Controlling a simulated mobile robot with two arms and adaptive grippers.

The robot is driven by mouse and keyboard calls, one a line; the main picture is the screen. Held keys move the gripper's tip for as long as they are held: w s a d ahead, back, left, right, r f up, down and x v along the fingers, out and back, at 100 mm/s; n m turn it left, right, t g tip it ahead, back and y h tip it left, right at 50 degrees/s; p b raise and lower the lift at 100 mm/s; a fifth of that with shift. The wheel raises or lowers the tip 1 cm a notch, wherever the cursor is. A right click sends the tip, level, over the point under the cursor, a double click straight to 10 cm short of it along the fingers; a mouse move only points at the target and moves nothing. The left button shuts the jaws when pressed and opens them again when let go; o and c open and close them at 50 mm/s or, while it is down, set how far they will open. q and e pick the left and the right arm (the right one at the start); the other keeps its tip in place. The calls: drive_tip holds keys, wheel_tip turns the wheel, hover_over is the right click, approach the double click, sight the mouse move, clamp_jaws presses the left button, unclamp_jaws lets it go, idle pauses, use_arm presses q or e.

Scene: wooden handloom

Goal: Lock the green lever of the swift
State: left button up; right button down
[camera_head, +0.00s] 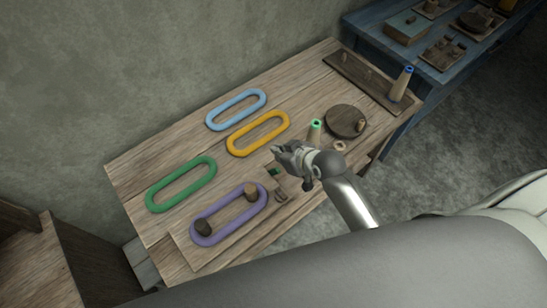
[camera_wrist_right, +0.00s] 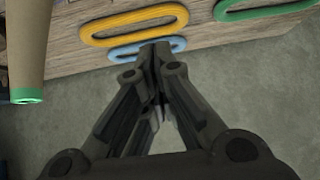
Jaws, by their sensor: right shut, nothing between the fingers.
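The swift is a low wooden board (camera_head: 180,243) at the table's front left, with two dark wooden posts (camera_head: 250,190) and a purple oval skein (camera_head: 262,205) around them. A small green-topped piece (camera_head: 274,171), which looks like the green lever, sits at the board's right end. My right gripper (camera_head: 277,150) is just above and behind this piece in the picture, apart from it as far as I can tell. Its fingers (camera_wrist_right: 156,50) are shut and empty in the wrist view. My left gripper is not in view.
Blue (camera_head: 236,109), yellow (camera_head: 258,133) and green (camera_head: 181,184) skeins lie on the table (camera_head: 130,170). A green-tipped cone (camera_head: 315,131) and a round wooden disc (camera_head: 345,121) stand right of my gripper. A blue-tipped cone (camera_head: 401,84) stands farther right on a board.

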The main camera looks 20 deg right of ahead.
sight(274, 171)
drive_tip(key=w+f, duration=0.1)
drive_tip(key=f, duration=0.1)
drive_tip(key=w+f+p, duration=0.1)
drive_tip(key=f, duration=0.2)
drive_tip(key=w+a+f+p, duration=0.1)
drive_tip(key=f, duration=0.2)
drive_tip(key=shift+w+f, duration=0.2)
drive_tip(key=shift+w, duration=0.05)
drive_tip(key=shift+s+f, duration=0.15)
drive_tip(key=shift+s, duration=0.15)
drive_tip(key=shift+w+f, duration=0.1)
